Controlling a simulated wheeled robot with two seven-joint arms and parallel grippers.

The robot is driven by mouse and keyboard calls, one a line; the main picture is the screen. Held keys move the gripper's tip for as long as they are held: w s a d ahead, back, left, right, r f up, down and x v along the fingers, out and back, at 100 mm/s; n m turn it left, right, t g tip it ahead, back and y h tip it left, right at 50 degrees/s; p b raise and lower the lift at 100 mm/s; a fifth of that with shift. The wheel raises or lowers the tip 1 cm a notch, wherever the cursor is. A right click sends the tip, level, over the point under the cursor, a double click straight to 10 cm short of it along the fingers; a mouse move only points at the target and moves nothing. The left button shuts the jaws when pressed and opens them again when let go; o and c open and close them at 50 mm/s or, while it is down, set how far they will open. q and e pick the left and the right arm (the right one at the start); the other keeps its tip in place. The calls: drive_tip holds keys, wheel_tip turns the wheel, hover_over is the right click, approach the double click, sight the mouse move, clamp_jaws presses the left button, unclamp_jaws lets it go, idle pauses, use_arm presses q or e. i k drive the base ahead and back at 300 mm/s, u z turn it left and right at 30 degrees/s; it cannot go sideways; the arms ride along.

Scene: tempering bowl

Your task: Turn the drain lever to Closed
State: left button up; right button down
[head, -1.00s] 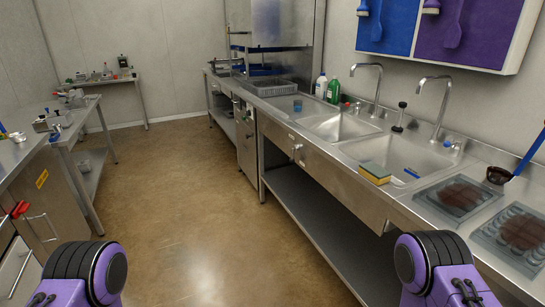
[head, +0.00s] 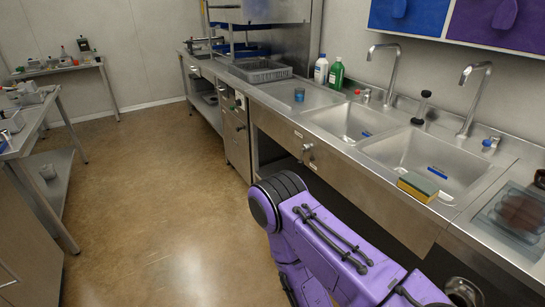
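A small metal lever or knob (head: 307,152) sits on the front panel of the steel sink unit, below the left basin (head: 348,122). It looks like the drain lever, but it is too small to read its position or any label. One of my purple arms rises in front of the sink unit, below and near this lever, apart from it in the picture. Neither gripper's fingers show in the head view.
The right basin (head: 425,160) has a yellow-green sponge (head: 417,187) at its front edge. Two tall taps stand behind the basins. A white bottle (head: 321,69) and a green bottle (head: 336,74) stand left of them. The brown floor (head: 150,190) at left is clear.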

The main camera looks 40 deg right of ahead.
sight(305, 148)
drive_tip(key=z, duration=0.3)
drive_tip(key=i, duration=1.2)
drive_tip(key=z, duration=0.7)
